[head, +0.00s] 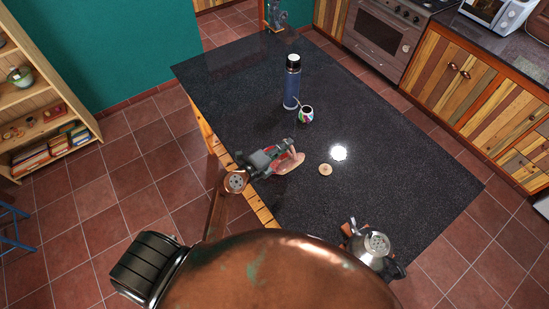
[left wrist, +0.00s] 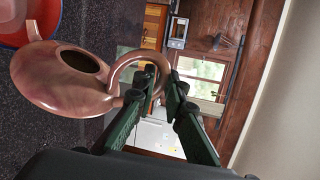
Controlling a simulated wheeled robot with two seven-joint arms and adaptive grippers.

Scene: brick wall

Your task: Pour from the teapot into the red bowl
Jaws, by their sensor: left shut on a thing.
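The copper teapot (left wrist: 52,86) hangs by its looped handle in my left gripper (left wrist: 165,92), which is shut on that handle. Its round top opening faces the left wrist camera, and its spout reaches over the edge of the red bowl. The red bowl (left wrist: 16,39) is cut off at the top left of that view. In the head view, my left gripper (head: 266,159) and the teapot (head: 290,165) are at the counter's left edge, mostly covering the bowl. No stream of liquid shows.
A blue flask (head: 291,84) and a colourful cup (head: 306,115) stand close together behind the teapot. A small round tan disc (head: 325,169) lies right of it. The dark countertop (head: 400,150) is otherwise largely clear, with a bright light patch.

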